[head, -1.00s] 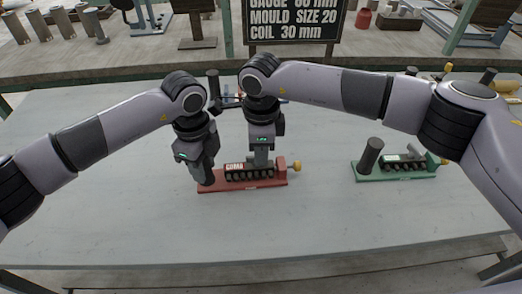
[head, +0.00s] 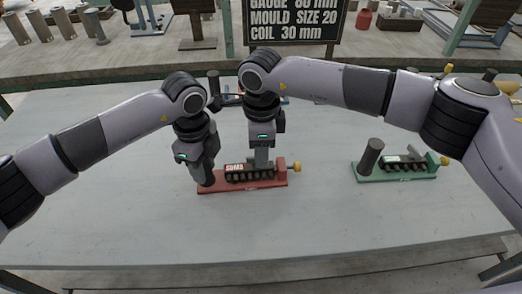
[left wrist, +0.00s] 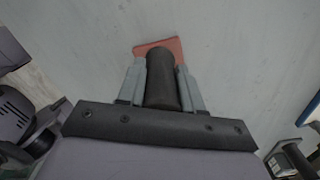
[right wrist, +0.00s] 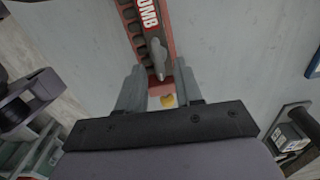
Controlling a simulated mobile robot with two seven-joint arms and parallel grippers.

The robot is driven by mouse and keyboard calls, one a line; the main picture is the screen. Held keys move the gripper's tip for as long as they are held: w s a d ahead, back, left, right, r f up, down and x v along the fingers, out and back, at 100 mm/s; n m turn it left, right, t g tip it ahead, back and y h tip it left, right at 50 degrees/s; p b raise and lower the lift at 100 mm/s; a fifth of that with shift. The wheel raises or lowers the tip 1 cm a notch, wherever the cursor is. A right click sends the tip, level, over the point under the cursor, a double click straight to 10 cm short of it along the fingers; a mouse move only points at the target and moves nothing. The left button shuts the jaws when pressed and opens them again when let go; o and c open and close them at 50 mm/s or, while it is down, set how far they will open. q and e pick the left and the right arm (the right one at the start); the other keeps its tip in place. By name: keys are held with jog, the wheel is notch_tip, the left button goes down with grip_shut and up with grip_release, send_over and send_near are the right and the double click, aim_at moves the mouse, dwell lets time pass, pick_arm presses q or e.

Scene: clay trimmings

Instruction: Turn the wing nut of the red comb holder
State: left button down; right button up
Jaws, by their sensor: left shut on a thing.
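The red comb holder (head: 240,184) lies on the table with a dark toothed comb strip and a "COMB" label. My left gripper (head: 205,182) is shut on the dark upright post (left wrist: 162,82) at the holder's left end. My right gripper (head: 261,163) points down over the right part of the holder. In the right wrist view its fingers (right wrist: 158,70) are apart, on either side of a grey lever-like piece (right wrist: 157,52). A yellow knob (head: 296,167) sticks out at the holder's right end and also shows in the right wrist view (right wrist: 168,100). I cannot tell which piece is the wing nut.
A green holder (head: 365,178) of the same kind, with a dark post (head: 370,155), lies to the right. A dark sign (head: 293,25) stands behind on a back bench. The table front (head: 260,225) is clear.

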notch_tip(320, 180, up, 11)
dwell(0.3)
jog(key=d+f+y, duration=0.1)
jog(key=d+y, duration=0.3)
jog(key=x, duration=1.1)
jog(key=shift+a+f, duration=0.2)
jog(key=shift+f, duration=0.15)
grip_shut()
